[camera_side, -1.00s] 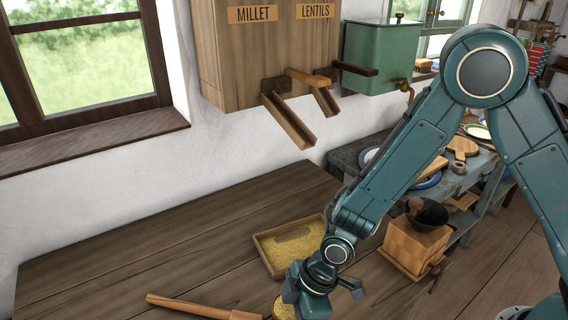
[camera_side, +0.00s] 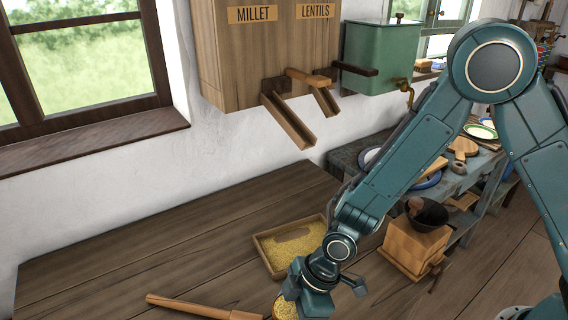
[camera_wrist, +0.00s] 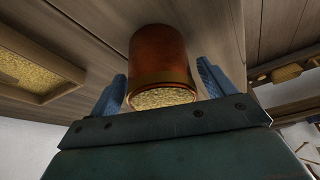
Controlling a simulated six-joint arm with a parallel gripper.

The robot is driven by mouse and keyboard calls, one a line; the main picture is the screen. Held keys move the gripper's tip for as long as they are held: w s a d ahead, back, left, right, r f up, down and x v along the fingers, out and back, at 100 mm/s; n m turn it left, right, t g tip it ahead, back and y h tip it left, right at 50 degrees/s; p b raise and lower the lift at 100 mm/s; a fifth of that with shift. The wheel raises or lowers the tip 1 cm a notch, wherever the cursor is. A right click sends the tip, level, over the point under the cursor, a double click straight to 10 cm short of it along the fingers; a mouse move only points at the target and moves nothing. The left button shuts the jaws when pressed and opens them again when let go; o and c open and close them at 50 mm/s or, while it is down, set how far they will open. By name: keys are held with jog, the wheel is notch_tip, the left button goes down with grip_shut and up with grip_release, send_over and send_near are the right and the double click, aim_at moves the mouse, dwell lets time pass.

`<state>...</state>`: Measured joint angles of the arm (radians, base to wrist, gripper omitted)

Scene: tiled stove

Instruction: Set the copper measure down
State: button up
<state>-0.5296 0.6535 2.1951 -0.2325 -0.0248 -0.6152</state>
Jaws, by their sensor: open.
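The copper measure (camera_wrist: 160,55) is a reddish cylinder with a band near its rim, filled with yellow grain. In the wrist view it lies between the two blue fingers of my gripper (camera_wrist: 162,68), with a visible gap on each side. It appears to stand upright on the wooden counter, though the contact at its base is not clear. In the side view only part of the measure (camera_side: 285,306) shows at the lower edge, partly hidden by my gripper (camera_side: 325,284). My gripper is open.
A shallow wooden tray of grain (camera_side: 290,244) lies just behind my gripper. A wooden-handled tool (camera_side: 195,307) lies to the left. A wooden box mill (camera_side: 414,245) stands to the right. Chutes (camera_side: 290,118) hang above. The counter's left part is clear.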

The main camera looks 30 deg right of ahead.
jog(key=v, duration=1.1)
jog(key=shift+d, duration=0.15)
dwell(0.3)
jog(key=s+d+r+m+t+h, duration=0.1)
jog(key=s+d+r+m, duration=0.15)
jog(key=d+r, duration=0.45)
jog(key=s+d+r+m+t+h, duration=0.1)
jog(key=d+r+m, duration=0.3)
jog(key=d+r, duration=0.25)
jog(key=s+d+r+m+t+h, duration=0.1)
jog(key=s+d+r+m, duration=0.1)
jog(key=s+d+m, duration=0.1)
jog(key=s+d+r+m+h, duration=0.1)
jog(key=s+d+r+m, duration=0.1)
jog(key=s+d+m, duration=0.2)
jog(key=shift+s+d+r+t, duration=0.4)
jog(key=shift+s+d, duration=0.7)
jog(key=shift+s, duration=0.75)
